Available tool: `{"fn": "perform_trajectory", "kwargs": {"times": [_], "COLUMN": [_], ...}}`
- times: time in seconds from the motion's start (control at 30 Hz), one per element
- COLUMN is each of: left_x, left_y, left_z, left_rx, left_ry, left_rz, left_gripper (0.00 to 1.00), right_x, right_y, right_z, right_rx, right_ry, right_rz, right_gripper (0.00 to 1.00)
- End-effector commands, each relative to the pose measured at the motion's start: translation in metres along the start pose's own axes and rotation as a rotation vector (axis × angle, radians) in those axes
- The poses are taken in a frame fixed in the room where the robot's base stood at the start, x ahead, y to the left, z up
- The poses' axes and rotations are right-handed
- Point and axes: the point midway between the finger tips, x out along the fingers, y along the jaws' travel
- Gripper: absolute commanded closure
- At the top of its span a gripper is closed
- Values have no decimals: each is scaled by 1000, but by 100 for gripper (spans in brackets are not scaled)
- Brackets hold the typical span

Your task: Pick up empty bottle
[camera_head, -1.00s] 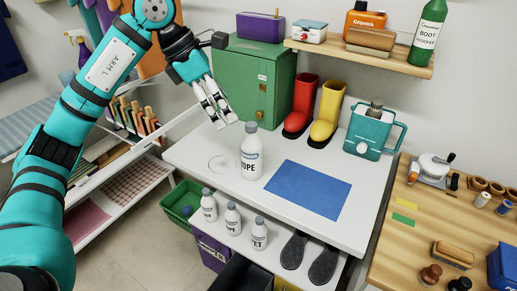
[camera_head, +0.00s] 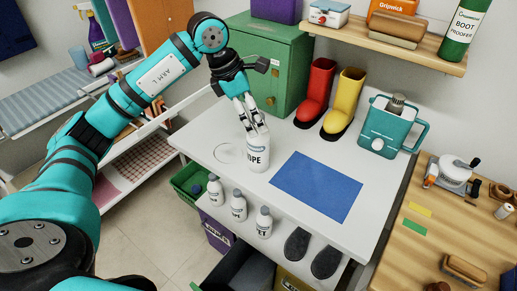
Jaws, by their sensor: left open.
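A white bottle (camera_head: 258,158) with dark lettering that reads like "OPE" stands upright on the white table (camera_head: 228,177). My left gripper (camera_head: 258,132) is open at the top of this bottle, with its fingers pointing down around or just in front of the cap, which they largely hide. I cannot tell whether the fingers touch it. Three smaller white bottles with grey caps stand on a lower shelf: one at the left (camera_head: 215,190), one in the middle (camera_head: 239,206) and one at the right (camera_head: 264,222). Whether any bottle is empty does not show. My right gripper is not in view.
A blue mat (camera_head: 317,186) lies right of the bottle. A green cabinet (camera_head: 276,47) stands close behind my left gripper. Black soles (camera_head: 297,243) lie on the lower shelf.

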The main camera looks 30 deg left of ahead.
Motion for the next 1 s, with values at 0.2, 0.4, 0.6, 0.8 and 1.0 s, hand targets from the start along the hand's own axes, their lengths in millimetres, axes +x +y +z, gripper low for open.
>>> {"fn": "perform_trajectory", "kwargs": {"times": [0.2,0.4,0.6,0.8,1.0], "left_x": [14,41,62,63,63], "left_y": [0,1,2,2,2], "left_z": [1,5,4,4,4], "left_rx": [0,-2,0,0,0], "left_ry": [0,1,0,-1,-1], "left_rz": [-1,-4,-1,1,1], "left_gripper": [15,15,15,15,37], "right_x": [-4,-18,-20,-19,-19], "right_y": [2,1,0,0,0], "right_z": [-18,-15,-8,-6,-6], "right_rx": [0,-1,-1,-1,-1], "right_ry": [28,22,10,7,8], "right_rz": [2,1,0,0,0], "right_gripper": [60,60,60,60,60]}}
